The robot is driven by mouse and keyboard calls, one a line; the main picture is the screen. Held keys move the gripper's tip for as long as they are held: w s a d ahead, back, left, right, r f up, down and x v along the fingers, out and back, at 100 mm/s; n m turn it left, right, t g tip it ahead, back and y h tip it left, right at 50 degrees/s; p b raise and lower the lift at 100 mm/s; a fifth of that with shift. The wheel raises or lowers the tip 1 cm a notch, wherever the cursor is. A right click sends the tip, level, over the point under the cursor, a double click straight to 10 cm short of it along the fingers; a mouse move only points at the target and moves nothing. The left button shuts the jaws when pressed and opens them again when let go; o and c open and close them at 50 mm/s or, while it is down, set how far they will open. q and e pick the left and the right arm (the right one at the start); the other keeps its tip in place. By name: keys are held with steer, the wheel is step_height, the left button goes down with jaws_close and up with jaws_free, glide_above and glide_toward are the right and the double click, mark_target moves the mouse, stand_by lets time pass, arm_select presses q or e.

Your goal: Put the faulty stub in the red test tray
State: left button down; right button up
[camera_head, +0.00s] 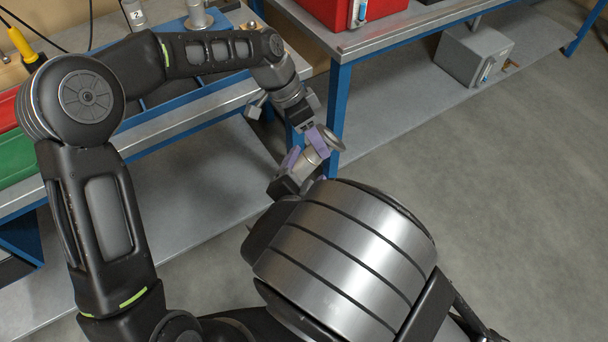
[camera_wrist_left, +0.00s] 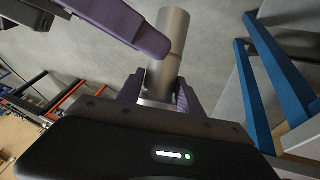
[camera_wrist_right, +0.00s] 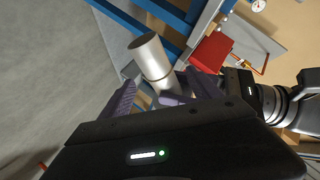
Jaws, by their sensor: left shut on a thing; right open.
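A grey metal stub (camera_head: 313,156) with a round flange hangs in mid-air in front of the benches. My left gripper (camera_head: 308,140) is shut on it. The stub's cylinder rises between the purple fingers in the left wrist view (camera_wrist_left: 170,50). My right gripper (camera_head: 296,168) is open close to the stub, one finger on either side of its line of sight in the right wrist view (camera_wrist_right: 160,97). Whether the right fingers touch it is unclear. A red container (camera_head: 350,8) stands on the right bench, and a red tray edge (camera_head: 6,112) shows at far left; which is the test tray is unclear.
A green tray (camera_head: 18,152) sits on the left bench beside the red edge. Other metal stubs (camera_head: 198,14) stand at the back of that bench, one labelled 2 (camera_head: 136,14). A grey box (camera_head: 474,54) rests on the lower shelf. The floor at right is clear.

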steer(key=x, duration=0.8)
steer(key=shift+w, duration=0.35)
steer(key=shift+f, duration=0.1)
steer(key=shift+c, duration=0.3)
jaws_close()
arm_select(q)
steer(key=c, duration=1.2)
jaws_free()
steer(key=o, duration=0.5)
steer(key=shift+a, duration=0.1)
